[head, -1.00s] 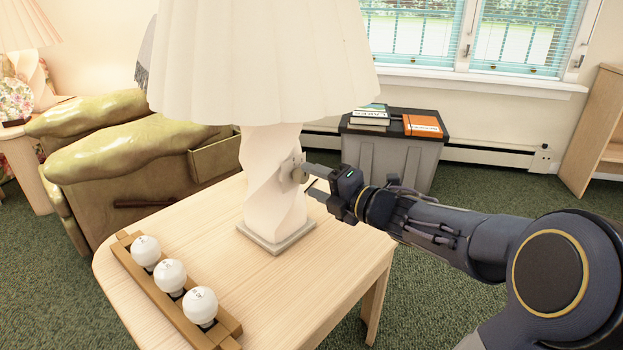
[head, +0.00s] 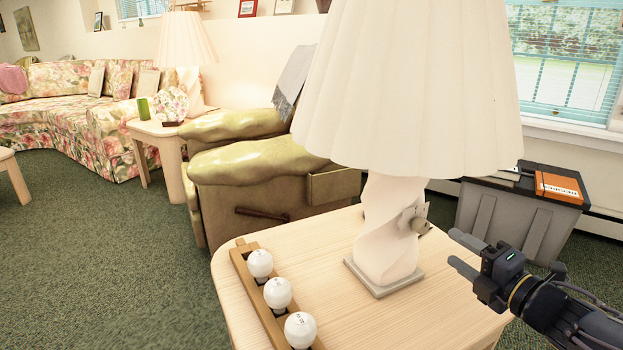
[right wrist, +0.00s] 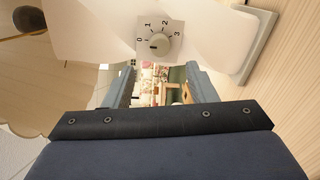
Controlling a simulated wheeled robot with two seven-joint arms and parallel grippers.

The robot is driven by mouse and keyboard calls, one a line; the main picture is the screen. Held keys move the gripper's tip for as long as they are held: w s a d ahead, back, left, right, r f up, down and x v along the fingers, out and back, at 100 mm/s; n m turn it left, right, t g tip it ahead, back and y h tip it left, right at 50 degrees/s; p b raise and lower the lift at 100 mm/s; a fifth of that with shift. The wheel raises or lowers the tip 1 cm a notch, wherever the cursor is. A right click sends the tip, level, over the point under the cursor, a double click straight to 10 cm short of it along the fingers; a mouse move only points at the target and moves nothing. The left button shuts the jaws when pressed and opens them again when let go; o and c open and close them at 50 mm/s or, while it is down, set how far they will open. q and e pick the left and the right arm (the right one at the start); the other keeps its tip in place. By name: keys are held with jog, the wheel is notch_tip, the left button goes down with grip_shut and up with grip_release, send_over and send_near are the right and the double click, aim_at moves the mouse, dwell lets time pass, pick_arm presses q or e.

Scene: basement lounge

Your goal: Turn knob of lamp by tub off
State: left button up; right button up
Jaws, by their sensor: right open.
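The near lamp (head: 388,235) has a twisted white base and a pale pleated shade, and stands upright on a light wood table. Its knob (head: 420,224) sticks out on the right side of the base. In the right wrist view the knob (right wrist: 160,46) sits on a square plate marked 0 to 3, and its dark mark lies on the left side, nearest the 0. My right gripper (head: 456,251) is open and empty, right of the knob and apart from it. The grey tub (head: 515,215) stands behind on the floor. My left gripper is not in view.
A wooden holder (head: 241,266) with three white bulbs lies along the table's (head: 350,325) left edge. A green armchair (head: 265,190) stands behind the table. A second, warmly glowing lamp (head: 188,40) is farther back. Books (head: 558,187) lie on the tub.

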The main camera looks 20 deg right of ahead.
jog(key=s+a+f+m+g+p, duration=0.1)
jog(key=s+a+f+m+g, duration=0.3)
jog(key=a+m, duration=0.35)
jog(key=s+a+f+m+g+y+p, duration=0.1)
jog(key=s+a+f+m+g, duration=0.1)
jog(key=s+a+m+g, duration=0.5)
jog(key=s+a+f+m+g+p, duration=0.1)
jog(key=s+a+f+m+p, duration=0.2)
jog(key=a+m, duration=0.5)
notch_tip(320, 180, up, 36)
jog(key=d+m+p, duration=0.1)
jog(key=d+p, duration=0.1)
jog(key=p, duration=3.3)
jog(key=shift+s+r, duration=0.15)
jog(key=shift+s, duration=0.25)
